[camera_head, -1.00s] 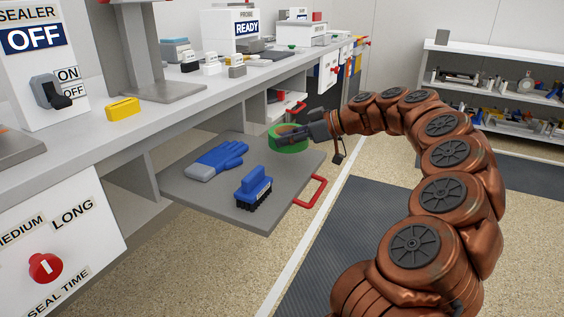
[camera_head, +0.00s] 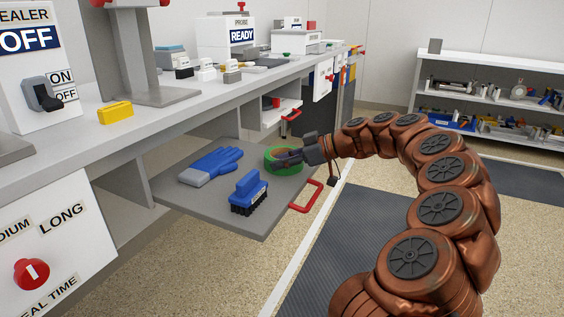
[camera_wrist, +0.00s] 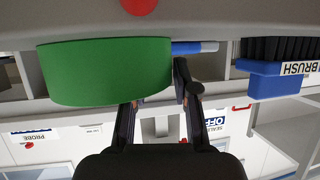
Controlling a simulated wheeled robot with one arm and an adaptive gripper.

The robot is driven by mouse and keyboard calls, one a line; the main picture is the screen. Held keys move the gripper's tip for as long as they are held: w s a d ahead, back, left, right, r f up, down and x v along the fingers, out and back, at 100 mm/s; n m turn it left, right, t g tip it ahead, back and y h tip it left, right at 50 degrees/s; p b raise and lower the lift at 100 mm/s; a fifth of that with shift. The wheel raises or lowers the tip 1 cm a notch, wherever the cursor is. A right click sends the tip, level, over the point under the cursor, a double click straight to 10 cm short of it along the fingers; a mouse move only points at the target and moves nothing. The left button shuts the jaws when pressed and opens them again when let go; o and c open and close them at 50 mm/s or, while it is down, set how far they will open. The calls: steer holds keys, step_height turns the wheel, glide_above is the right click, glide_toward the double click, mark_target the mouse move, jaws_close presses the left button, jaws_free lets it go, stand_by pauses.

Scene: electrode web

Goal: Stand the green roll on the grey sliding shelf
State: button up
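The green roll (camera_head: 293,169) is at the far right part of the grey sliding shelf (camera_head: 205,208), with its round hole facing up. It looks to be at the shelf surface; I cannot tell whether it bears fully on it. In the wrist view, which is upside down, the roll (camera_wrist: 105,72) is at the left, close against the shelf edge (camera_wrist: 100,20). My gripper (camera_head: 284,158) is at the roll, its fingers around part of the roll. One fingertip is hidden behind the roll in the wrist view; the other shows beside the roll's right edge.
A blue glove (camera_head: 210,164) and a blue brush (camera_head: 249,190) lie on the shelf left of the roll. A red handle (camera_head: 306,197) is on the shelf's front. The workbench (camera_head: 135,138) runs above and behind the shelf. Bare shelf shows between roll and brush.

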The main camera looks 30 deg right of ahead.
steer(key=shift+o, duration=1.3)
steer(key=shift+r, duration=0.15)
steer(key=shift+s+d+r+p, duration=0.1)
steer(key=shift+r+p, duration=0.1)
steer(key=shift+p, duration=0.1)
steer(key=p+v, duration=0.3)
steer(key=v, duration=0.8)
steer(key=shift+s+d, duration=0.3)
